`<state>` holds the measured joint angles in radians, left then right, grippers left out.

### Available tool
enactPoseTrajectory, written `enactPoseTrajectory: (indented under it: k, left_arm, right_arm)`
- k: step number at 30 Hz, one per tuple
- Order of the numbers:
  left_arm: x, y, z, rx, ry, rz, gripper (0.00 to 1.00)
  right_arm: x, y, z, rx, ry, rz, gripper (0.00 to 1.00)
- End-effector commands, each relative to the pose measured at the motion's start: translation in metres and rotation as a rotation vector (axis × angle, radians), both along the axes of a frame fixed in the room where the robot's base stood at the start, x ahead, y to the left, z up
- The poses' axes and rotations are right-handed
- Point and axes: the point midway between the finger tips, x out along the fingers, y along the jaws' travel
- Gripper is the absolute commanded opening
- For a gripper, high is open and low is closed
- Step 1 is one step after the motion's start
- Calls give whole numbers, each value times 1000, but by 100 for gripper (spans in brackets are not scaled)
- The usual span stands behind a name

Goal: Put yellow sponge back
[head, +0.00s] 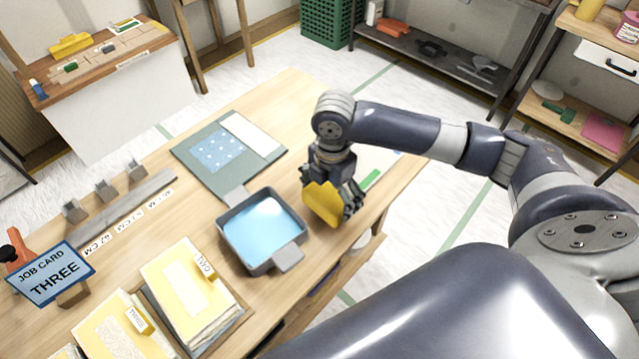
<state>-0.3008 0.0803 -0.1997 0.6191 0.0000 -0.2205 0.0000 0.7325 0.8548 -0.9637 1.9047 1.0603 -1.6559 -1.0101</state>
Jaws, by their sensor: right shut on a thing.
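My right gripper (345,200) points down over the right part of the wooden table and is shut on the yellow sponge (322,203). The sponge is tilted, and the fingers hide part of it. I cannot tell whether its lower edge touches the table. It is just right of a grey tray (226,240) of blue liquid. My left gripper is not in the head view.
A grey-green mat (190,150) with a blue patterned sheet lies behind the tray. Yellow paper stacks (190,285), a job card (50,275) and a metal rail (130,213) with clips are at the left. Shelves (430,45) stand beyond the table.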

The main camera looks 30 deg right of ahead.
Motion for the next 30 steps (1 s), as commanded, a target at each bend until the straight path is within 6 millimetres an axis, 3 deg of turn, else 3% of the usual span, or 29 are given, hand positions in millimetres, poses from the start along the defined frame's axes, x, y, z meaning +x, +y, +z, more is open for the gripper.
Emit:
enactPoseTrajectory:
  k: [3,15,18,22,30]
  left_arm:
    - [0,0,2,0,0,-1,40]
    - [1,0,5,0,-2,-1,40]
    - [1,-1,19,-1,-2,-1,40]
    - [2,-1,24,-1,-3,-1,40]
    - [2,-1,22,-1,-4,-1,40]
  right_arm:
    - [23,-1,-1,1,-1,-2,66]
    - [58,-3,-4,0,-1,-2,66]
    - [57,-3,-18,0,6,-1,66]
    - [57,-4,-33,-2,2,1,66]
    - [58,-4,-37,-1,-1,2,66]
